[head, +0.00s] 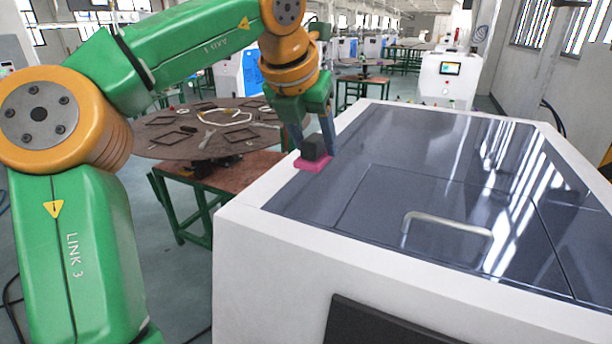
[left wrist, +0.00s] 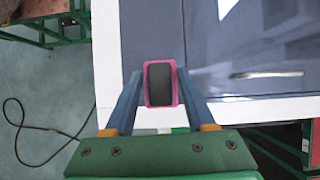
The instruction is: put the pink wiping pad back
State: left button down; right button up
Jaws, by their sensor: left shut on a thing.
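The pink wiping pad (head: 312,164) has a black block-shaped grip on top. My left gripper (head: 314,146) points down and is shut on the black grip, one finger on each side. In the left wrist view the pad (left wrist: 160,101) shows as a pink border around the black grip, between the fingertips (left wrist: 157,84). I cannot tell whether the pad touches the surface. My right gripper is not in view.
The white machine (head: 255,245) has a dark glass lid (head: 430,150) with a raised metal handle (head: 448,223). A round brown table (head: 180,150) with metal parts stands behind on the left. A dark cable (left wrist: 40,140) lies on the floor. Most of the lid is clear.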

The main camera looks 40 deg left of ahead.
pick_arm(q)
jog(key=a+f, duration=0.1)
jog(key=w+a+f, duration=0.1)
jog(key=a+f, duration=0.1)
jog(key=w+a+f, duration=0.1)
jog(key=a+f, duration=0.1)
jog(key=shift+w+f, duration=0.2)
jog(key=shift+f, duration=0.05)
notch_tip(320, 180, down, 4)
jog(key=shift+w+d+r, duration=0.15)
jog(key=shift+r, duration=0.1)
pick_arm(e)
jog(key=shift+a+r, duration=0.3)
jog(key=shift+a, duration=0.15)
pick_arm(q)
jog(key=shift+f, duration=0.1)
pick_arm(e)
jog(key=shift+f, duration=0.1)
pick_arm(q)
jog(key=c, duration=0.7)
grip_release()
jog(key=shift+f, duration=0.1)
jog(key=o, duration=0.4)
jog(key=shift+o, duration=0.3)
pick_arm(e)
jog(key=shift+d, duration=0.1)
